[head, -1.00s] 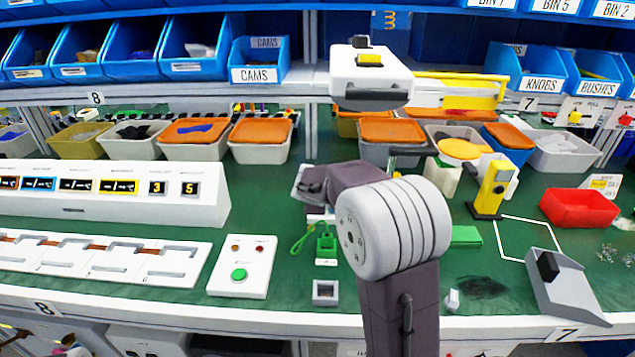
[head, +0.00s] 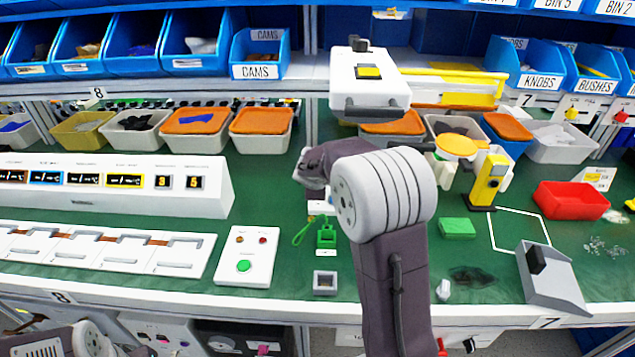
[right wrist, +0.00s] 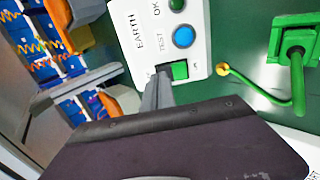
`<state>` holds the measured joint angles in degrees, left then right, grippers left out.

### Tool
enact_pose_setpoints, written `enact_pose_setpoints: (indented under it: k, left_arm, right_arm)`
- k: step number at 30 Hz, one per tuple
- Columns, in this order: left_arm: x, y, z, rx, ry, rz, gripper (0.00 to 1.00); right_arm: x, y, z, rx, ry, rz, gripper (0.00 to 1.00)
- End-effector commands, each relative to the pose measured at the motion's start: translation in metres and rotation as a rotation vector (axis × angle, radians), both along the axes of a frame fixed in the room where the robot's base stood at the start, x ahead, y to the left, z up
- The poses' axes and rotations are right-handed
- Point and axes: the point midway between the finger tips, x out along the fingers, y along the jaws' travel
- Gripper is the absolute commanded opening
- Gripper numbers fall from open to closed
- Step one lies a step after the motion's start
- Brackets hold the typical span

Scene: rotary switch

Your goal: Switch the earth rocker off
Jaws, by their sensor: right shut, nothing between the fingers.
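The earth rocker (right wrist: 180,70) is a small green switch at the lower edge of a white panel (right wrist: 200,12) marked EARTH, seen in the right wrist view. A round blue TEST button (right wrist: 183,37) sits just above it. My right gripper (right wrist: 164,76) is shut and empty, its grey tips right at the left side of the rocker. I cannot tell whether they touch it. In the head view my right arm hides the fingers and most of that panel. My left gripper is out of view.
A green clamp-like block (right wrist: 296,52) with a green cord ending in a yellow tip lies right of the panel; it also shows in the head view (head: 326,236). A white push-button box (head: 246,256) stands left of my arm. A small grey socket (head: 325,283) is in front.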

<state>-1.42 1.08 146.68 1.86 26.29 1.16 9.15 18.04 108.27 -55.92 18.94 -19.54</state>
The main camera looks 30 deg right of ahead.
Motion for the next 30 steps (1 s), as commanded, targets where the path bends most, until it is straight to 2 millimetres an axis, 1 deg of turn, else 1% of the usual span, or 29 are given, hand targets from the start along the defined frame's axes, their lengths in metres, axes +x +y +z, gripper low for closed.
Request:
enact_pose_setpoints:
  k: [2, 5, 12, 18, 22, 30]
  left_arm:
    - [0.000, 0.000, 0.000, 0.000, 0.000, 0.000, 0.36]
    - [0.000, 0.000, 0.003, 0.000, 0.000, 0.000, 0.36]
    - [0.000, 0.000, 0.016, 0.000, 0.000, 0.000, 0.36]
    - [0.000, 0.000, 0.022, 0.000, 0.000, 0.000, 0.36]
    - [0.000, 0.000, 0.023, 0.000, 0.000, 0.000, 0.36]
    - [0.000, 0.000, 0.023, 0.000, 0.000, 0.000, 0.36]
  right_arm:
    - [0.000, 0.000, 0.001, -0.001, -0.001, 0.000, 0.00]
    - [-0.004, 0.003, 0.007, 0.000, -0.002, 0.001, 0.00]
    - [-0.032, 0.021, 0.042, 0.000, -0.005, 0.002, 0.00]
    - [-0.050, 0.031, 0.061, -0.001, -0.002, 0.001, 0.00]
    - [-0.055, 0.034, 0.064, 0.000, -0.001, 0.001, 0.00]
    - [-0.055, 0.034, 0.064, 0.000, 0.000, 0.000, 0.00]
